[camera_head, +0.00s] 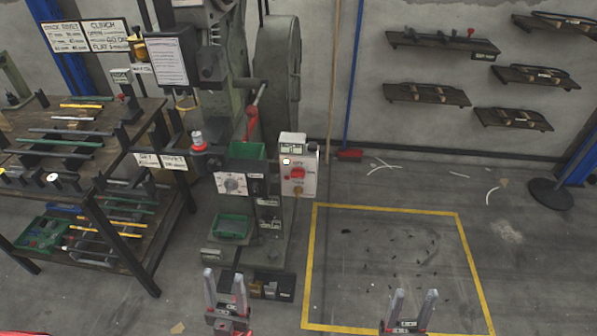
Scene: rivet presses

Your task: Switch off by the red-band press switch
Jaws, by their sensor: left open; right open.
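A grey-green rivet press (225,110) stands left of centre, with a red-gripped lever (252,118) at its side. A pale switch box (299,184) is on the right of the press, with a red switch (296,173) on its front. I cannot tell its on or off position, nor make out a clear red band. My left gripper (225,284) is open and empty at the bottom, low in front of the press foot. My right gripper (413,298) is open and empty at the bottom, over the yellow-framed floor area. Both are apart from the switch box.
A dark workbench (150,120) with tools and a lower shelf stands at the left. A yellow floor frame (388,209) encloses mostly clear floor to the right. A blue pole (354,80) leans at the wall. Wall shelves (440,45) hang at upper right.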

